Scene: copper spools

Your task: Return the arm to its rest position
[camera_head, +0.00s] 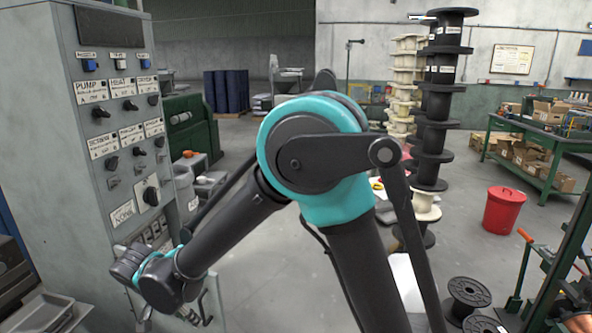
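My arm (318,150), black with teal joint covers, rises from the bottom middle to a bent elbow. Its forearm (232,225) slopes down to the lower left. The wrist (158,280) ends in front of the lower part of a grey control cabinet. My gripper is mostly hidden behind the wrist; only small dark shapes show below it, and its fingers cannot be made out. I see nothing held.
The grey control cabinet (112,130) with knobs stands close on the left. Stacked black spools (436,125) and pale spools (404,85) stand behind the arm. A red bucket (503,210) and a green table (545,140) with boxes are at right. Open floor lies between.

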